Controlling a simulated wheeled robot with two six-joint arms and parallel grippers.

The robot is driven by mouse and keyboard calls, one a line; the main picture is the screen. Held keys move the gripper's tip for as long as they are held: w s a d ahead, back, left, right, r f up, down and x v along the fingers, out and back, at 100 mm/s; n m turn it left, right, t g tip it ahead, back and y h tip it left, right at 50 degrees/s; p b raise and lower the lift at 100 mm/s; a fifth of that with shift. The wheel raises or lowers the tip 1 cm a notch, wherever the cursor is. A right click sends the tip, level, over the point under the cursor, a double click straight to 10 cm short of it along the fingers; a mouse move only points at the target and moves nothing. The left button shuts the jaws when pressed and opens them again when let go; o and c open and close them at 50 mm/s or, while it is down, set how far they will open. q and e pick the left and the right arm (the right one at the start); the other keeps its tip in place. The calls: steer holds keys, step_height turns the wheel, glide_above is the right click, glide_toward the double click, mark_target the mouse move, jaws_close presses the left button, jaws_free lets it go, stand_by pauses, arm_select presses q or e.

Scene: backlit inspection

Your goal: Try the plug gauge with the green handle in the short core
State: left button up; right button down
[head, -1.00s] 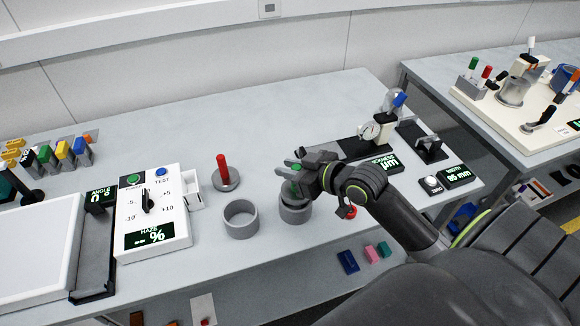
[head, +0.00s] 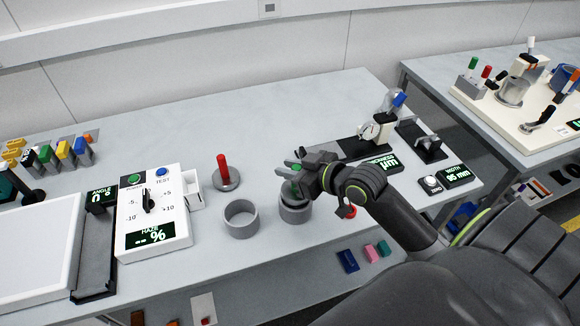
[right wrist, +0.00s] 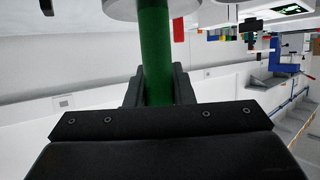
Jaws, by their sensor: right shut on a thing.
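My right gripper (head: 291,173) is shut on the green handle of a plug gauge (head: 295,186). The green handle (right wrist: 156,55) also shows upright between the fingers in the right wrist view. The grey gauge body is at the mouth of a grey ring-shaped core (head: 295,214), directly under the gripper; how deep it sits is partly hidden by the fingers. A second grey core (head: 241,230), open and empty, stands just to the left. I cannot tell for sure which core is shorter. My left gripper is not in view.
A plug gauge with a red handle (head: 222,170) stands behind the empty core. A white haze meter (head: 153,212) is at the left. A thickness gauge (head: 378,130) stands behind my right arm. Coloured blocks (head: 348,261) lie near the front edge. The table's back middle is clear.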

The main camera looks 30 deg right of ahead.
steer(key=shift+f+b, duration=0.65)
steer(key=shift+f, duration=0.1)
stand_by(0.7)
steer(key=shift+r, duration=0.15)
stand_by(0.7)
steer(key=shift+r+p, duration=1.8)
steer(key=shift+p, duration=0.15)
step_height(320, 180, up, 5)
steer(key=p, duration=0.4)
steer(key=shift+p, duration=0.4)
steer(key=shift+f, duration=0.1)
